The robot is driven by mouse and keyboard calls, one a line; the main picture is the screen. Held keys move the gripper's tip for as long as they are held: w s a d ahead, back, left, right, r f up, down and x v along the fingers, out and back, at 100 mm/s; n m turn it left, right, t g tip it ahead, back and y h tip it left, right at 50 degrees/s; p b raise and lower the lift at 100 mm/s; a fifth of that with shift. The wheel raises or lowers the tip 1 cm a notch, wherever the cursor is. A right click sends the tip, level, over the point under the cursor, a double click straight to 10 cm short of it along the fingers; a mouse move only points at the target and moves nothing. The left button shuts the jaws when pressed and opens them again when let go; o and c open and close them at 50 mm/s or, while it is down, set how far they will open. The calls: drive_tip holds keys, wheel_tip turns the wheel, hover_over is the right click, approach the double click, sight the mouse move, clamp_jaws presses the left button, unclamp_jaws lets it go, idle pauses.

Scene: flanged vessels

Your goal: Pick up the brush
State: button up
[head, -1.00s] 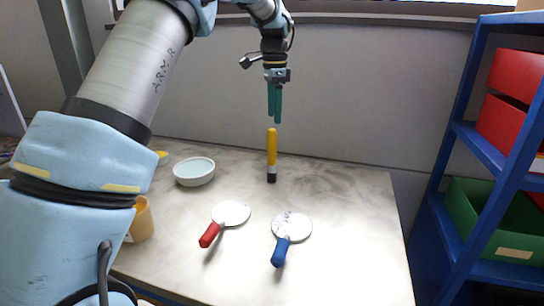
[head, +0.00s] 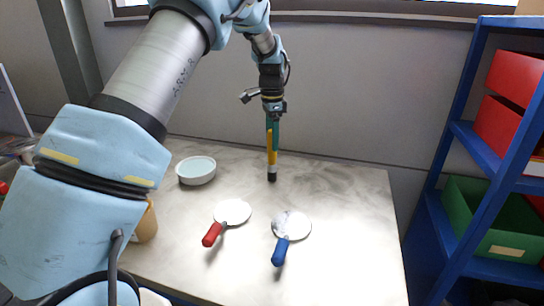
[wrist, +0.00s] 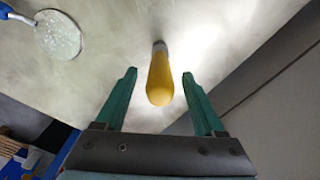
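The brush stands upright on the table, with a yellow handle (head: 271,158) on top and a dark end (head: 272,177) at the tabletop. In the wrist view its yellow handle (wrist: 160,82) lies between the two green fingers, with a gap on each side. My gripper (head: 272,140) is open and points down over the brush in the head view. One finger overlaps the upper handle there. In the wrist view my gripper (wrist: 158,85) shows both fingertips apart and not touching the handle.
A white bowl (head: 196,171) stands left of the brush. A red-handled round paddle (head: 232,212) and a blue-handled one (head: 292,226) lie nearer on the table (head: 345,215). A tan container (head: 146,222) stands by my arm. A blue shelf (head: 465,150) with bins is at right.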

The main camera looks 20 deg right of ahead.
clamp_jaws()
idle(0.3)
idle(0.3)
